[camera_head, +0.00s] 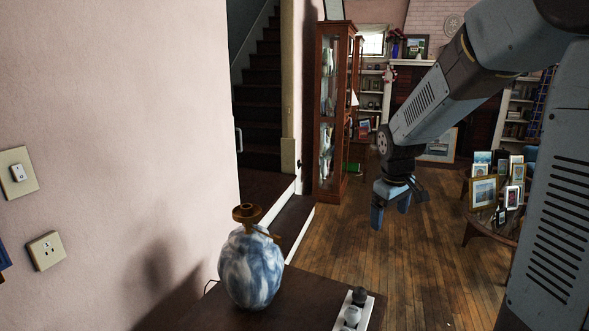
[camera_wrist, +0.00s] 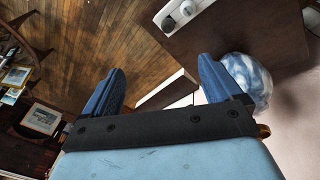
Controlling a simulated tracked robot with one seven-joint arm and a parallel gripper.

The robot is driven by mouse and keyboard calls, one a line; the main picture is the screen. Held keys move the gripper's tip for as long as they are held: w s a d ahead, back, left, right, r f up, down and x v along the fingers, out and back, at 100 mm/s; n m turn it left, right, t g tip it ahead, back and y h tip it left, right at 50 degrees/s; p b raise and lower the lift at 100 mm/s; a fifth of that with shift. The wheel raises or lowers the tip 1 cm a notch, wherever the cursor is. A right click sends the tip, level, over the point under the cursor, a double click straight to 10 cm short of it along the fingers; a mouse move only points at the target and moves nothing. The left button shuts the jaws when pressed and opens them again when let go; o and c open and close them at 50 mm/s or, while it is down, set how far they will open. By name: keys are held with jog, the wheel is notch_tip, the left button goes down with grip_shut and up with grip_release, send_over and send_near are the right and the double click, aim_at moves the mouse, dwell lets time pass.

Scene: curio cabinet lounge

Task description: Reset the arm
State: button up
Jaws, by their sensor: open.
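My gripper (camera_head: 390,212) hangs from my grey-blue arm in the head view, fingers pointing down, above the wood floor. In the wrist view my gripper (camera_wrist: 160,90) shows two blue fingers spread wide apart with nothing between them. A blue and white marbled vase (camera_head: 251,268) with a brass top stands on a dark table (camera_head: 300,296) in the head view, left of and nearer than my gripper. The vase also shows in the wrist view (camera_wrist: 252,78), partly behind the right finger.
A glass cabinet (camera_head: 327,110) stands beyond by the stairs (camera_head: 262,95). A small table with several picture frames (camera_head: 484,191) is at the right. A pink wall (camera_head: 120,120) bounds the left. Wood floor (camera_head: 420,265) is open below my gripper.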

jog(key=s+r+m+t, duration=0.1)
jog(key=s+r+m, duration=0.1)
jog(key=s, duration=0.6)
jog(key=s+r+m+t, duration=0.1)
jog(key=s+r+m, duration=0.1)
jog(key=s+r, duration=0.3)
jog(key=s+r+m+t+y, duration=0.1)
jog(key=s+r+m, duration=0.1)
jog(key=s, duration=0.8)
jog(key=shift+s+a+r, duration=0.4)
jog(key=shift+r, duration=0.45)
